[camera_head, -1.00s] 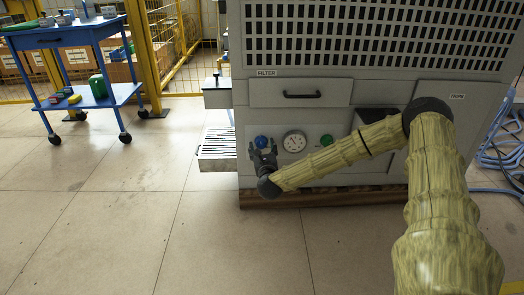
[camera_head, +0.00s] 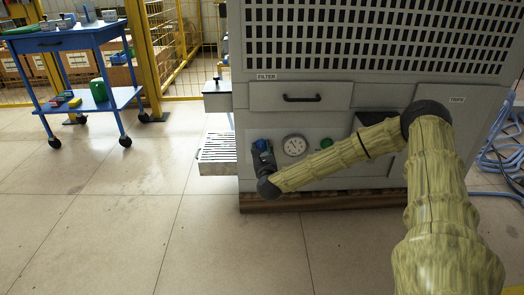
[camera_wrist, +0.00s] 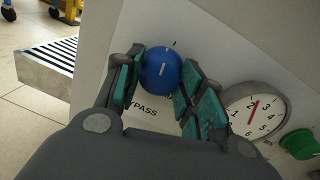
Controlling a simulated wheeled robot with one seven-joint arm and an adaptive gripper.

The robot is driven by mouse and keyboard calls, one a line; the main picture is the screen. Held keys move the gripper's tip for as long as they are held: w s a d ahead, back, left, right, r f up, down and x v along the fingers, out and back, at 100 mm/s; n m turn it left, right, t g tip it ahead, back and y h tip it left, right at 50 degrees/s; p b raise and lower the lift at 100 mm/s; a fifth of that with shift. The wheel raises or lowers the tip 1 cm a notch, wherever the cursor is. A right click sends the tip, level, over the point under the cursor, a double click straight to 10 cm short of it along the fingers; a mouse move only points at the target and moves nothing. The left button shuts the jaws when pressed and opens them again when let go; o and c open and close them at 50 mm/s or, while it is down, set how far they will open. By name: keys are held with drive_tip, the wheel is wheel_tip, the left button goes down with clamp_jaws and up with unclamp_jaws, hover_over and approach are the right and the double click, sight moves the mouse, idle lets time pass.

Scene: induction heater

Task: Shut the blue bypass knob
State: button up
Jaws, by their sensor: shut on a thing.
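The blue bypass knob (camera_wrist: 160,72) is round, with a short white mark on its face, and sits on the pale panel of the grey machine. In the wrist view the mark points up and slightly right, roughly towards a black tick on the panel. My gripper (camera_wrist: 161,88) has its green-padded fingers on either side of the knob and is shut on it. The BYPASS label below is partly covered by a finger. In the head view my gripper (camera_head: 263,160) is at the panel's left end, covering part of the blue knob (camera_head: 261,145).
A round dial gauge (camera_head: 295,145) is just right of the knob, with a green knob (camera_head: 326,143) beyond it. The filter drawer (camera_head: 300,97) is above. A slatted shelf (camera_head: 217,148) juts out at left. A blue cart (camera_head: 70,40) stands farther left on open floor.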

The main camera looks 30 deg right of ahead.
drive_tip(key=n+p, duration=0.2)
drive_tip(key=p, duration=0.1)
drive_tip(key=shift+r+n, duration=0.25)
drive_tip(key=shift+n, duration=0.15)
drive_tip(key=n+p, duration=0.3)
drive_tip(key=shift+n, duration=0.3)
drive_tip(key=n+g+p, duration=0.1)
drive_tip(key=n+p, duration=0.3)
drive_tip(key=shift+a, duration=0.1)
drive_tip(key=n+p, duration=0.3)
drive_tip(key=shift+n, duration=0.3)
drive_tip(key=n+p, duration=0.4)
drive_tip(key=n, duration=0.1)
drive_tip(key=shift+a+g+h, duration=0.1)
drive_tip(key=shift+g+h, duration=0.2)
drive_tip(key=shift+h, duration=0.1)
drive_tip(key=n+p, duration=0.3)
drive_tip(key=n, duration=0.1)
drive_tip(key=shift+f+h, duration=0.15)
drive_tip(key=shift+h, duration=0.15)
drive_tip(key=shift+w+n, duration=0.1)
drive_tip(key=shift+n, duration=0.3)
